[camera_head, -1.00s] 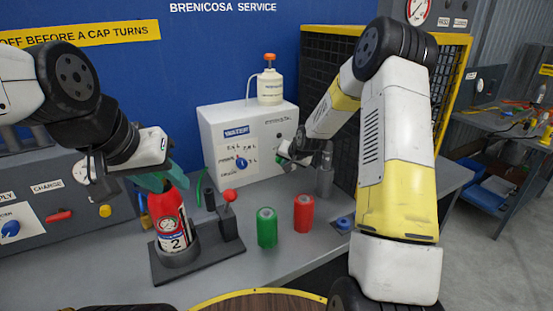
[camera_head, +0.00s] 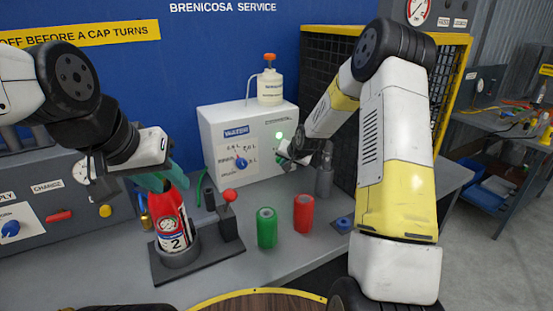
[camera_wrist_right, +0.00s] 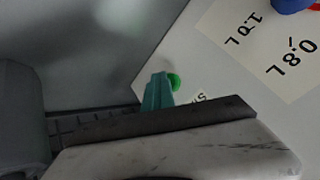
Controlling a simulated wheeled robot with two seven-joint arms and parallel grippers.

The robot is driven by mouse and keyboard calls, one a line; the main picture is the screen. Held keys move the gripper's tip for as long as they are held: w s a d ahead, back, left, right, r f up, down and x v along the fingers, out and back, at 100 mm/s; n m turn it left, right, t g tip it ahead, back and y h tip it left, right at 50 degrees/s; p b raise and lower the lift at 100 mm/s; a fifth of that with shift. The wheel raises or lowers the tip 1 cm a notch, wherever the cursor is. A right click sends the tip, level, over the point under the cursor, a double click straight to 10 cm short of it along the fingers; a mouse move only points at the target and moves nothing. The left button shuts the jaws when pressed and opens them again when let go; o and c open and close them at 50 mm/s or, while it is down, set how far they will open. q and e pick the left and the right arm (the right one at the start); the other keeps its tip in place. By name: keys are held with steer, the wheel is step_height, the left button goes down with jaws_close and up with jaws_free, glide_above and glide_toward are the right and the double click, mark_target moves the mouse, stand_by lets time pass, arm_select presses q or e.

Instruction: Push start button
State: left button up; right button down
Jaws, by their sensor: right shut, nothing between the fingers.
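The white water box (camera_head: 206,135) stands at the back of the bench, with a blue dial (camera_head: 241,163) and a small bright green light (camera_head: 279,135) on its front. My right gripper (camera_head: 282,158) is shut and empty at the right part of that front. In the right wrist view its teal fingertips (camera_wrist_right: 158,88) are right beside the round green button (camera_wrist_right: 175,82), partly covering it; I cannot tell whether they touch it. My left gripper (camera_head: 162,180) is at the top of the red extinguisher (camera_head: 171,212) marked 2; its hold is unclear.
The extinguisher stands in a dark holder (camera_head: 160,266) beside a red-knobbed lever (camera_head: 230,196). A green cylinder (camera_head: 266,228) and a red cylinder (camera_head: 303,213) stand on the bench in front of the box. A black mesh cage (camera_head: 325,70) is behind my right arm.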

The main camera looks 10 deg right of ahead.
steer(key=shift+w+a+r, duration=0.1)
steer(key=shift+w, duration=0.2)
steer(key=shift+s, duration=0.3)
stand_by(0.3)
steer(key=shift+s+d, duration=0.4)
steer(key=shift+s, duration=0.55)
steer(key=shift+s+d, duration=0.45)
steer(key=shift+s, duration=0.5)
steer(key=shift+s+d, duration=0.4)
steer(key=shift+s, duration=0.55)
